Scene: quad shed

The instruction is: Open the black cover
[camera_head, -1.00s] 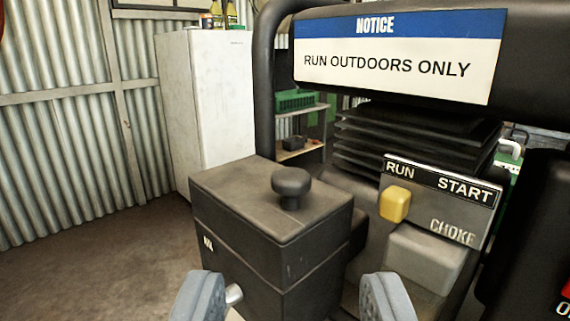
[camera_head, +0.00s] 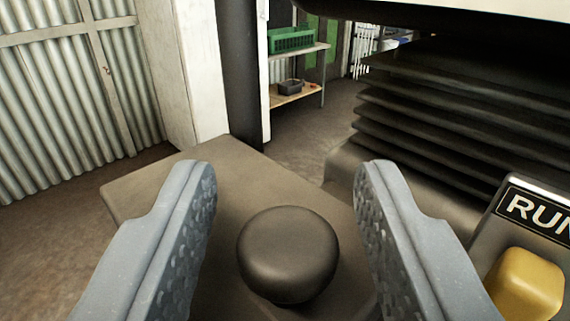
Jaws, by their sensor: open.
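The black cover (camera_head: 160,186) is the dark, flat top of a box, seen close from above. A round black knob (camera_head: 288,254) stands up from it. My gripper (camera_head: 283,172) is open, with one grey finger to the left of the knob and the other to its right. There is a gap between the knob and each finger. The fingertips reach past the knob in the picture. I cannot tell whether they are at its height. The front of the box is out of view.
A yellow lever (camera_head: 526,285) sits close to the right finger, on the panel marked RUN (camera_head: 535,208). Black cooling fins (camera_head: 450,125) rise at the right. A black upright tube (camera_head: 241,80) stands behind the cover. A shelf with a green crate (camera_head: 291,40) is farther back.

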